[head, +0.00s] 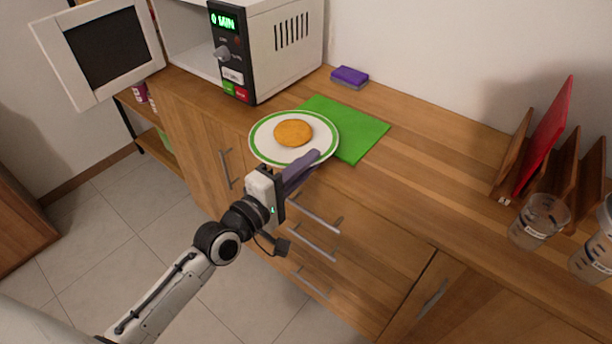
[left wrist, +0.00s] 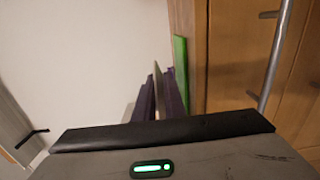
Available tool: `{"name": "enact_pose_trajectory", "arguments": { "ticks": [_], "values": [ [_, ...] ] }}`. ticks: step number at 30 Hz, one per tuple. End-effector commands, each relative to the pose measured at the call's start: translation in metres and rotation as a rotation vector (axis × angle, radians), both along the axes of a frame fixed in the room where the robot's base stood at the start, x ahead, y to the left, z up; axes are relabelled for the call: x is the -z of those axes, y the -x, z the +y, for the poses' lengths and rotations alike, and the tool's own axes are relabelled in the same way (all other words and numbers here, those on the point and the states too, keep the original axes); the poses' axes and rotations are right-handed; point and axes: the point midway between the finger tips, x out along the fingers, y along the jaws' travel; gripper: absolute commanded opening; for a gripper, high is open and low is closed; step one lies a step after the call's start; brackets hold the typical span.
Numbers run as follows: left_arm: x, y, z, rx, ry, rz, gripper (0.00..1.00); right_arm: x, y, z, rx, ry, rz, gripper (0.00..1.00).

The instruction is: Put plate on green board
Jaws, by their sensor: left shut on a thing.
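The white plate (head: 262,143) with a green rim carries a round golden-brown food item (head: 293,133). My left gripper (head: 314,157) is shut on the plate's near right edge. The plate's thin edge (left wrist: 157,85) shows between the purple fingers in the left wrist view. The green board (head: 360,130) lies flat on the counter. The plate overlaps the board's left part in the head view and hides it; the rest of the plate is left of the board. I cannot tell whether the plate touches the board. The board's green edge (left wrist: 181,65) also shows in the left wrist view. My right gripper is not in view.
A microwave (head: 270,50) with its door (head: 110,50) open stands behind left. A purple sponge (head: 350,76) lies near the wall. A wooden rack (head: 564,155) with a red board and clear containers (head: 540,222) stand right. The counter between is clear.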

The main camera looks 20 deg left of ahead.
Motion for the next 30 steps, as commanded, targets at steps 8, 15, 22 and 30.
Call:
{"name": "enact_pose_trajectory", "arguments": {
  "ticks": [8,15,22,30],
  "values": [
    [0.033,-0.001,0.0,-0.001,-0.001,-0.007,0.0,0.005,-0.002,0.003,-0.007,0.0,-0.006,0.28],
    [0.04,-0.001,0.0,-0.001,0.0,-0.009,0.0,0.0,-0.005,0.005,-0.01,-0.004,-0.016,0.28],
    [0.044,0.0,0.0,-0.001,0.001,-0.008,0.0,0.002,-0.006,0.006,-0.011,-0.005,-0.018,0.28],
    [0.044,0.0,0.0,0.0,0.001,-0.002,0.29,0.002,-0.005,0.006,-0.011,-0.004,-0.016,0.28]
  ]
}}
